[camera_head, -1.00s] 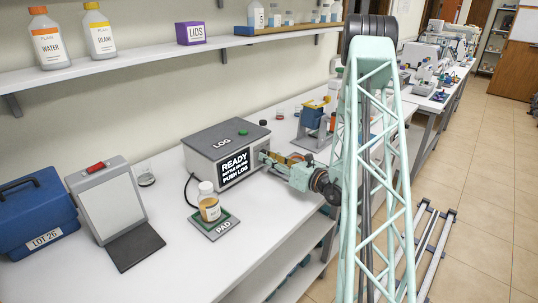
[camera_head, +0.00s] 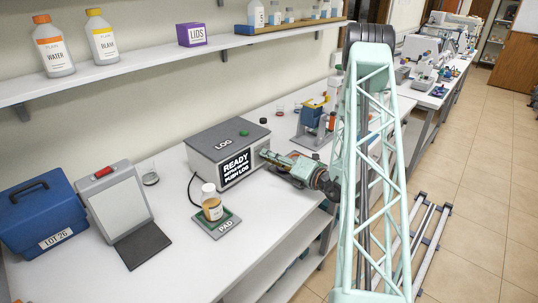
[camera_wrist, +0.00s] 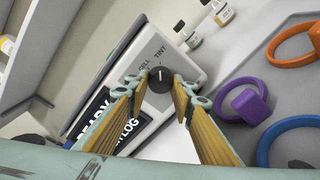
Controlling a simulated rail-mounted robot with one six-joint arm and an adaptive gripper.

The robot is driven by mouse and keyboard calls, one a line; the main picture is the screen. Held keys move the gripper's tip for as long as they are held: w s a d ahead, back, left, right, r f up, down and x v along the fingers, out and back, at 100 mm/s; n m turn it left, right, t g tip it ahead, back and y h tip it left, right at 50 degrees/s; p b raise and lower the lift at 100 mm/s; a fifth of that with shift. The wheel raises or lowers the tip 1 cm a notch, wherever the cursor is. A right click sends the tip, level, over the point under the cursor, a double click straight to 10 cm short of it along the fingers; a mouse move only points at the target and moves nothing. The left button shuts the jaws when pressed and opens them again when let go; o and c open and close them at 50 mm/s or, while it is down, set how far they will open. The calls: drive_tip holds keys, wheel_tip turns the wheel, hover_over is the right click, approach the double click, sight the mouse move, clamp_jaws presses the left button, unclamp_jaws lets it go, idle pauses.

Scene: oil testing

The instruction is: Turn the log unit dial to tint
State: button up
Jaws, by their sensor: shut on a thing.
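The log unit (camera_head: 207,143) is a grey box with a green button (camera_head: 244,133) on top and a lit screen (camera_head: 237,166) reading "READY" and "PUSH LOG". Its dial (camera_wrist: 160,79), dark and round with a light pointer mark, is on the front panel, seen in the wrist view. The words "CELL" and "TINT" (camera_wrist: 188,45) are printed beside it. The mark points roughly up in that view; I cannot tell which word it meets. My gripper (camera_wrist: 161,88) is shut on the dial, one finger on each side. In the head view my gripper (camera_head: 264,154) hides the dial.
A bottle (camera_head: 211,203) stands on the green pad (camera_head: 228,224) in front of the unit. A tilted white board (camera_head: 115,205) and a blue case (camera_head: 40,215) are at left. Purple (camera_wrist: 242,103), orange (camera_wrist: 292,45) and blue (camera_wrist: 290,138) ringed objects lie right of my gripper in the wrist view.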

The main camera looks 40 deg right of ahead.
drive_tip(key=shift+m, duration=0.5)
drive_tip(key=o, duration=0.8)
drive_tip(key=shift+o, duration=0.2)
drive_tip(key=shift+s, duration=0.15)
drive_tip(key=shift+s+d+r, duration=0.15)
drive_tip(key=shift+s+d, duration=0.1)
drive_tip(key=shift+s, duration=1.7)
drive_tip(key=shift+s+d+r, duration=0.1)
drive_tip(key=shift+s+d, duration=0.15)
drive_tip(key=shift+s, duration=1.65)
drive_tip(key=shift+s+d+r, duration=0.15)
drive_tip(key=shift+s+d, duration=0.1)
drive_tip(key=shift+s, duration=1.7)
